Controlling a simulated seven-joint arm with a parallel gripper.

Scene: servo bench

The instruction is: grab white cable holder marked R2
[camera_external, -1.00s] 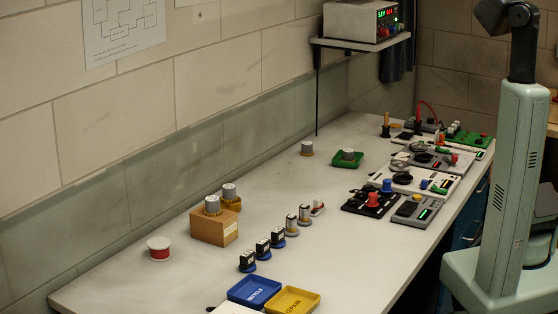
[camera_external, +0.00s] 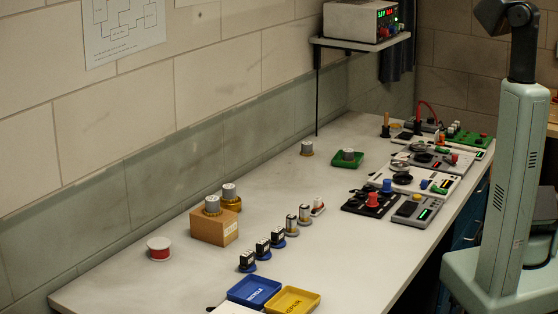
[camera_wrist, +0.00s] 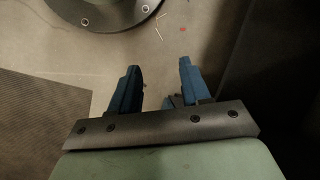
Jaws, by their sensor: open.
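No R2 mark can be read at this size, so I cannot tell which thing is the cable holder. A white spool with a red band (camera_external: 159,249) stands at the bench's left. A grey, white-topped spool (camera_external: 212,205) stands on a cardboard box (camera_external: 207,228), with a similar spool with a yellowish base (camera_external: 230,198) behind it. My gripper (camera_wrist: 159,66) shows in the wrist view, open and empty above the floor, away from these things.
A row of small blue, grey and red-based parts (camera_external: 263,247) runs along the bench (camera_external: 180,285). Blue (camera_external: 243,300) and yellow (camera_external: 305,308) bins are at the front. Circuit boards (camera_external: 418,210) crowd the right side.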

